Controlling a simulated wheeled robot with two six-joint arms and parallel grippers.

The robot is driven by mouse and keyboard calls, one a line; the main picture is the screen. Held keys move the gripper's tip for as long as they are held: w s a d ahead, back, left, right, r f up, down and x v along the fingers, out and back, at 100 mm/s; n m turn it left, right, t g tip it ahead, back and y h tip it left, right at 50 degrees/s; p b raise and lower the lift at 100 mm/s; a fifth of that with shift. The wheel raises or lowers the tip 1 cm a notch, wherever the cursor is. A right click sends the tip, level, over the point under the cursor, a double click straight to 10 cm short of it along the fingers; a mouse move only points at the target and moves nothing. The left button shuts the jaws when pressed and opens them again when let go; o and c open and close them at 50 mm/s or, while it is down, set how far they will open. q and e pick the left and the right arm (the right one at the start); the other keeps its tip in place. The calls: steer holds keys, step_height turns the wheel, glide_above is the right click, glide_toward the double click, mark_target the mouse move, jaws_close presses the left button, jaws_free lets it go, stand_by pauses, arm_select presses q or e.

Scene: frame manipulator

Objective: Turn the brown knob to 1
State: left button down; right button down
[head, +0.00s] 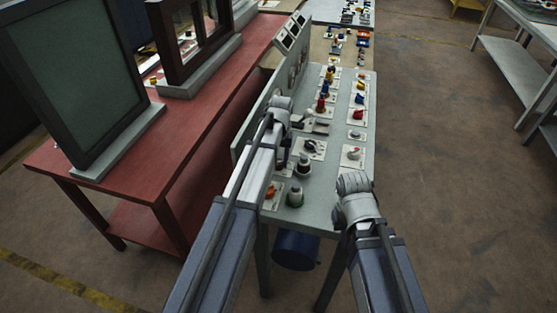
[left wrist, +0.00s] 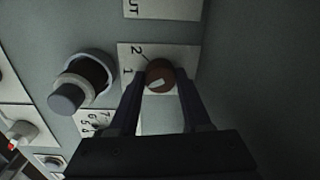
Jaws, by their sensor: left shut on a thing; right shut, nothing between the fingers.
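The brown knob (left wrist: 159,72) is round and sits on a white plate (left wrist: 190,56) marked 2 and 1 on a grey panel. The 2 is at the plate's upper left, with the 1 below it. A pale mark shows on the knob's lower part in the left wrist view; I cannot tell which number the knob is set to. My left gripper (left wrist: 160,78) is shut on the knob, one finger on each side. In the head view my left gripper (head: 279,104) is at the upright panel, and the knob is hidden. My right gripper (head: 354,183) is shut and empty near the table's right edge.
A dark cylindrical knob with a grey end (left wrist: 78,86) sticks out left of the brown knob. The grey table (head: 335,120) carries several coloured switches and knobs. A red bench (head: 200,115) stands left. Open floor (head: 440,170) lies right.

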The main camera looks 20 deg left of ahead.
mark_target(279, 163)
arm_select(q)
steer(key=m, duration=0.5)
steer(key=shift+a, duration=0.1)
stand_by(0.5)
steer(key=shift+c, duration=1.8)
jaws_free()
steer(key=shift+r, duration=0.1)
step_height(279, 163, up, 8)
steer(key=p, duration=0.8)
steer(key=shift+f, duration=0.2)
